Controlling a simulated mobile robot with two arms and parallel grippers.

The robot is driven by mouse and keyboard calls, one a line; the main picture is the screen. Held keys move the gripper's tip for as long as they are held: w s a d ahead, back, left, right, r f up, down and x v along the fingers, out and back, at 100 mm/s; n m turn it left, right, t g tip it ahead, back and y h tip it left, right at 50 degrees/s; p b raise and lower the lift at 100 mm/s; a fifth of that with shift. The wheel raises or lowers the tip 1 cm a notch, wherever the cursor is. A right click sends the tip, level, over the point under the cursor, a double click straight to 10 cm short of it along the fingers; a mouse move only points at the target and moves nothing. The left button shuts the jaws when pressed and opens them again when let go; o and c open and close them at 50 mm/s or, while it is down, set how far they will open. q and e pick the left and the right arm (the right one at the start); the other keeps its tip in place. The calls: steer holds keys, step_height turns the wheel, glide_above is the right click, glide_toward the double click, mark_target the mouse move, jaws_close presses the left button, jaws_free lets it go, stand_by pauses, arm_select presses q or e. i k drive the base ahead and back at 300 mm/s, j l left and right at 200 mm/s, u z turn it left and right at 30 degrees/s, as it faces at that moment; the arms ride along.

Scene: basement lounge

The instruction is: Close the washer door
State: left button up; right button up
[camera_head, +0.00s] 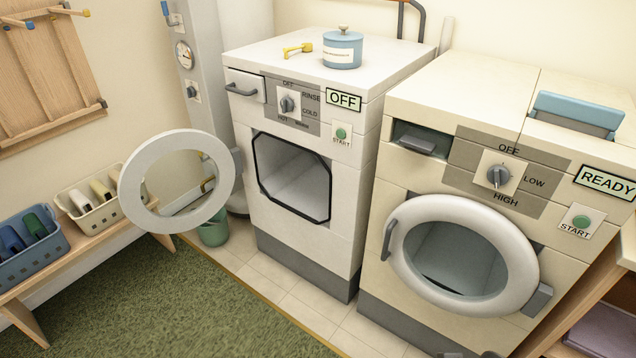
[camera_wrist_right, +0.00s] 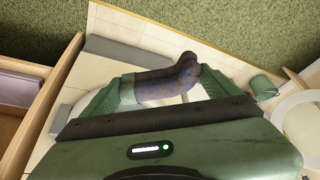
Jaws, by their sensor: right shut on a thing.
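The washer (camera_head: 345,165) is the white machine on the left, with an OFF display. Its round white ring door (camera_head: 220,180) stands wide open to the left, hinged beside the dark-rimmed square opening (camera_head: 297,180). No clothing is visible in the drum. In the right wrist view, my right gripper (camera_wrist_right: 165,88) is shut on a dark purple-blue, bent cloth item that looks like a sock (camera_wrist_right: 182,80). It is held above the floor tiles, apart from the washer door. Part of a white ring, apparently that door, shows at that view's right edge (camera_wrist_right: 285,105). My left gripper is out of view.
The cream dryer (camera_head: 400,215) on the right reads READY, its round door closed. A green bucket (camera_head: 213,230) stands beneath the open washer door. A wooden bench (camera_head: 95,246) with baskets lines the left wall. Green carpet (camera_head: 170,310) is clear in front.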

mark_target(308, 197)
steer(key=i+j+z, duration=0.1)
steer(key=i+j, duration=0.25)
steer(key=i+j+z, duration=0.1)
steer(key=i+j, duration=0.2)
steer(key=i+j+z, duration=0.1)
steer(key=i+j, duration=0.25)
steer(key=j, duration=0.2)
steer(key=i+j, duration=0.3)
steer(key=i+j+z, duration=0.15)
steer(key=i+j, duration=0.15)
steer(key=j, duration=0.25)
steer(key=i+j, duration=0.25)
steer(key=i, duration=0.15)
steer(key=i+j+z, duration=0.1)
steer(key=i, duration=0.25)
steer(key=j, duration=0.1)
